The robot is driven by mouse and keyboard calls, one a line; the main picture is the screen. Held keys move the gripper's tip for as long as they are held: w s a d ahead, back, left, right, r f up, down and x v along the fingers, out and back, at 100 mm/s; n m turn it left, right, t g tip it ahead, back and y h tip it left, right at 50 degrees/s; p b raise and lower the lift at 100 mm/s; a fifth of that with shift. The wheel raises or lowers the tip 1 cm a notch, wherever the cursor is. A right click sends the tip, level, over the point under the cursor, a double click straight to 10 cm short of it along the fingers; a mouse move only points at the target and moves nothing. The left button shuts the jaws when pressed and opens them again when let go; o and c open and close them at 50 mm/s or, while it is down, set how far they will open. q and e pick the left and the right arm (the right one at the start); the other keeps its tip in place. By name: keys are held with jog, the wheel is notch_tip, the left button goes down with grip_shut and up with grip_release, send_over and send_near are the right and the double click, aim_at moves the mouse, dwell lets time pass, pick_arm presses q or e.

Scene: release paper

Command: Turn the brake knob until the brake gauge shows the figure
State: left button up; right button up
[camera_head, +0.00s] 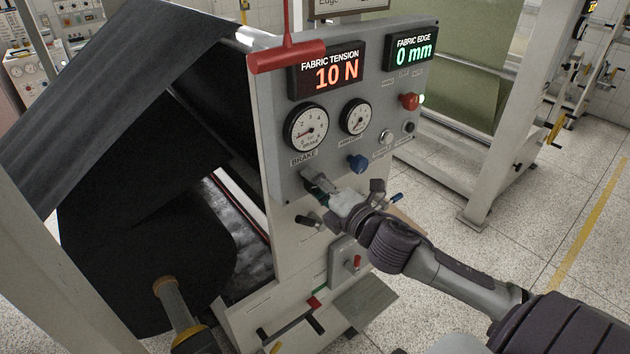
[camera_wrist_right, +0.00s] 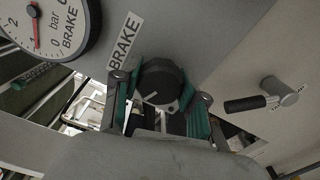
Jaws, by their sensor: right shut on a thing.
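The brake gauge (camera_head: 306,125) is a round white dial on the grey panel, marked BRAKE. In the right wrist view the brake gauge (camera_wrist_right: 42,28) is cut off by the frame edge; its red needle points down, near the low figures. The black brake knob (camera_wrist_right: 160,84) with a white pointer line sits below its BRAKE label. My right gripper (camera_wrist_right: 160,100) is shut on this knob, one green-lined finger on each side. In the head view my right gripper (camera_head: 319,184) reaches the panel's lower left and mostly hides the knob. My left gripper is not in view.
The fabric tension display (camera_head: 330,74) reads 10 N, and the fabric edge display (camera_head: 412,50) reads 0 mm. A black-handled lever (camera_wrist_right: 262,100) stands right of the knob.

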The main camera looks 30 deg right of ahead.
jog(key=m+p, duration=0.2)
jog(key=m, duration=0.3)
jog(key=shift+r+m, duration=0.1)
jog(key=shift+m, duration=0.2)
jog(key=m+p, duration=0.1)
jog(key=m, duration=0.3)
jog(key=shift+m, duration=0.4)
jog(key=shift+p, duration=0.3)
jog(key=o, duration=1.1)
jog(key=shift+o, duration=0.2)
jog(key=shift+s, duration=0.1)
jog(key=s+d, duration=0.1)
jog(key=s, duration=1)
jog(key=shift+s, duration=0.4)
jog(key=shift+f, duration=0.2)
